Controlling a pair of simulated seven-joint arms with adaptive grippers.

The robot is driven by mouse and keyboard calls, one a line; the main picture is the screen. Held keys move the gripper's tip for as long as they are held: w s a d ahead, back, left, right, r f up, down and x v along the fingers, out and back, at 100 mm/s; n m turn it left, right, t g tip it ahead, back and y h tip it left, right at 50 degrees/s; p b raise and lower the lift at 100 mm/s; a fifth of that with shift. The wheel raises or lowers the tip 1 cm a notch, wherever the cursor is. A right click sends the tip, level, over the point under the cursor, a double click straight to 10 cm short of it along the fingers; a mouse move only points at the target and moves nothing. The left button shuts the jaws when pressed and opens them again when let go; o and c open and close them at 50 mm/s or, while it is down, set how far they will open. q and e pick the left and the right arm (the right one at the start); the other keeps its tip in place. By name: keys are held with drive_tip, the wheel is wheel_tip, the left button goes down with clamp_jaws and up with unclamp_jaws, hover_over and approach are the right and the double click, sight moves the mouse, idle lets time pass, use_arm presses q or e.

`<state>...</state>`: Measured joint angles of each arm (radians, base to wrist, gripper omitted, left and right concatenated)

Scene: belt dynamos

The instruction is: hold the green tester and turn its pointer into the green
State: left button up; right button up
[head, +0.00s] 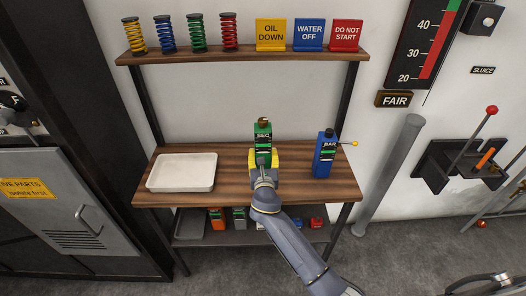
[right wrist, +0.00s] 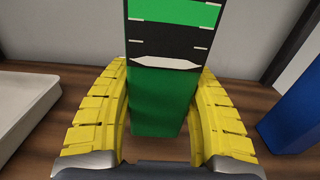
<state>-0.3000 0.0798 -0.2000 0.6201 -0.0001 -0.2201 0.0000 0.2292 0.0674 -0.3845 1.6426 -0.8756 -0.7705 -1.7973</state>
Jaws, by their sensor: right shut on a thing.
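The tester's base is partly hidden by the gripper. My left gripper is not in view.
A blue tester (head: 325,155) with a yellow-tipped lever stands close on the right. A white tray (head: 182,172) lies on the left of the bench (head: 225,190). The shelf above (head: 240,58) holds several springs and signs. The lower shelf holds small coloured items.

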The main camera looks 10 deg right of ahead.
drive_tip(key=shift+f, duration=1.45)
drive_tip(key=shift+f, duration=0.65)
idle(0.7)
